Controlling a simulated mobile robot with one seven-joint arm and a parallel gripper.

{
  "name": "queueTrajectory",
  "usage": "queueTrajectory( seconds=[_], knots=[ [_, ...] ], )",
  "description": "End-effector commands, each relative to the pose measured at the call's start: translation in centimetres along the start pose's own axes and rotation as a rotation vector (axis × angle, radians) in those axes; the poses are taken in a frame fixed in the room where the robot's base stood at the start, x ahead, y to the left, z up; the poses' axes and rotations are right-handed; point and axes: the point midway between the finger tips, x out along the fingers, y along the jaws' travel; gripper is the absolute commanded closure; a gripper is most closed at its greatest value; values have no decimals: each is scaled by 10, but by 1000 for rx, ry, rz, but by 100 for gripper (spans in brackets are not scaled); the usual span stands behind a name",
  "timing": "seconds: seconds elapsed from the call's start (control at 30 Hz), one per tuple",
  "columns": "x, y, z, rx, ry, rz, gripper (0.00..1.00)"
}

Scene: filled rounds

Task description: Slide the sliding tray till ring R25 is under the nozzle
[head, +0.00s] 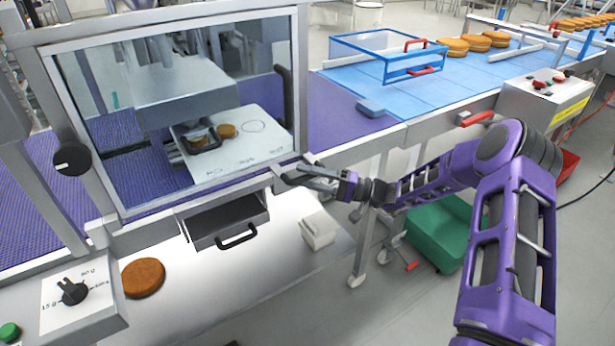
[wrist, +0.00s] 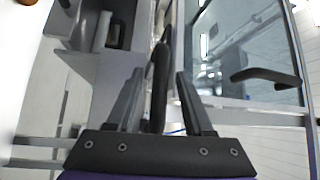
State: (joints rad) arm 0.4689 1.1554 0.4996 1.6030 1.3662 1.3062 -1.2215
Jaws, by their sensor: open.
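The white sliding tray (head: 225,158) lies inside the machine behind the clear guard. It bears a dark dish (head: 203,141), a brown round (head: 227,130) and an empty outlined ring (head: 253,126). The ring labels are too small to read, so I cannot tell which is R25. A grey block (head: 185,90) hangs over the tray's left part; the nozzle is not clearly visible. My gripper (head: 291,176) is at the guard's lower right corner. In the wrist view its open fingers (wrist: 160,75) stand either side of a black bar handle (wrist: 160,88); contact cannot be told.
The guard has a black handle (head: 287,95). A drawer (head: 225,218) sits below, and a brown round (head: 143,278) lies on the white surface. A blue-framed cover (head: 388,50) stands on the blue conveyor (head: 440,85). A green crate (head: 435,232) is on the floor.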

Motion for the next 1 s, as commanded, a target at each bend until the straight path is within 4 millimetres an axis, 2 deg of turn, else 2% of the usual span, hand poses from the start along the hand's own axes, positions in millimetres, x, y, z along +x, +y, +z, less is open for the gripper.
queueTrajectory(
  seconds=[0.13,0.4,1.0],
  knots=[
    [0,0,0,0,0,0,50],
    [0,0,0,0,0,0,98],
    [-1,0,0,0,-1,1,100]
  ],
)
